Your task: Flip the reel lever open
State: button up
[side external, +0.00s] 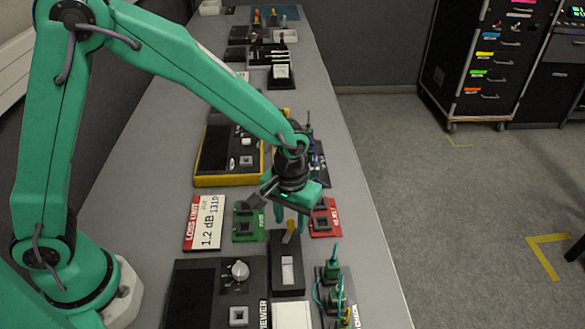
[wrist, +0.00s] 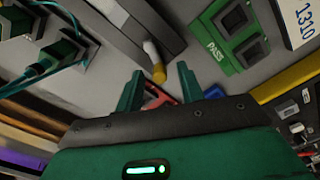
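A dark block, which I take to be the reel (side external: 287,279), stands near the front of the bench with a pale panel on top. A lever with a yellow tip (side external: 289,228) rises from its far end. In the wrist view the yellow-tipped lever (wrist: 155,62) points toward the gap between my fingers. My gripper (side external: 290,219) is open above the block's far end, its fingers on either side of the lever tip in the side view. In the wrist view my gripper (wrist: 158,80) looks empty. Whether a finger touches the lever cannot be told.
A green PASS tray (side external: 248,224) lies left of the gripper and a red tray (side external: 325,220) right of it. Teal-cabled connectors (side external: 333,280) stand at front right, and a yellow-edged case (side external: 228,181) is behind.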

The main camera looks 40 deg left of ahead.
grip_shut()
jog(key=shift+d+m, duration=0.1)
jog(key=shift+m, duration=0.2)
jog(key=m, duration=0.2)
jog(key=shift+w+d+m, duration=0.1)
jog(key=shift+d+m, duration=0.5)
jog(key=shift+m, duration=0.5)
jog(key=shift+d+m, duration=0.2)
jog(key=shift+m, duration=0.5)
grip_release()
